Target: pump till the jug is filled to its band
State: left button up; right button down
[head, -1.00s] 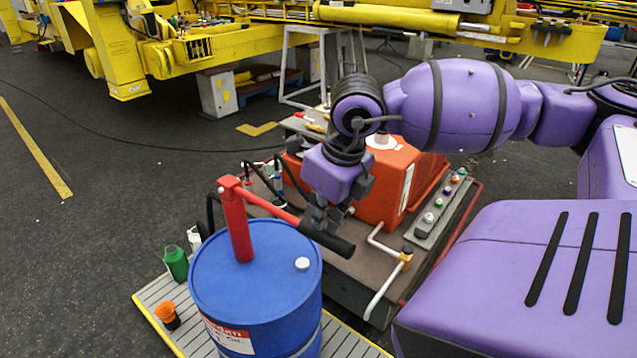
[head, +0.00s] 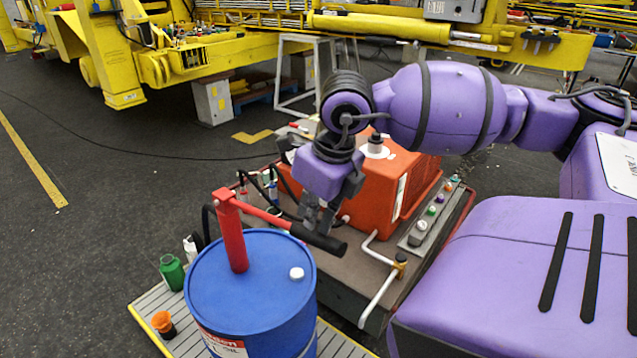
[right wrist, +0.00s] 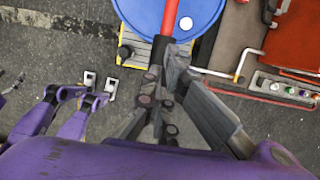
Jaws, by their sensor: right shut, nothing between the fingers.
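A red pump (head: 231,235) stands upright on the blue drum (head: 222,300). Its red lever slopes down to the right and ends in a black grip (head: 318,238). My right gripper (head: 318,218) is shut and empty, with its fingers at the grip, overlapping it in the head view. I cannot tell whether they touch it. In the right wrist view, the fingers (right wrist: 165,95) point towards the lever (right wrist: 171,20), near its dark end. A pale container (head: 190,248), perhaps the jug, is mostly hidden behind the drum. Its band and level cannot be made out. My left gripper is not visible.
A green bottle (head: 171,272) and an orange funnel (head: 163,324) stand left of the drum. An orange machine (head: 372,185) with white pipes and a row of buttons (head: 432,215) sits close on the right. The floor at left is clear.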

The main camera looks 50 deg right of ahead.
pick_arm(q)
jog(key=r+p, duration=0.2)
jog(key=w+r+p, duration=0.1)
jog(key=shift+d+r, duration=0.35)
pick_arm(e)
jog(key=w+v, duration=0.2)
jog(key=v, duration=0.8)
jog(key=shift+w+r, duration=0.15)
jog(key=shift+r, duration=0.3)
jog(key=shift+a, duration=0.1)
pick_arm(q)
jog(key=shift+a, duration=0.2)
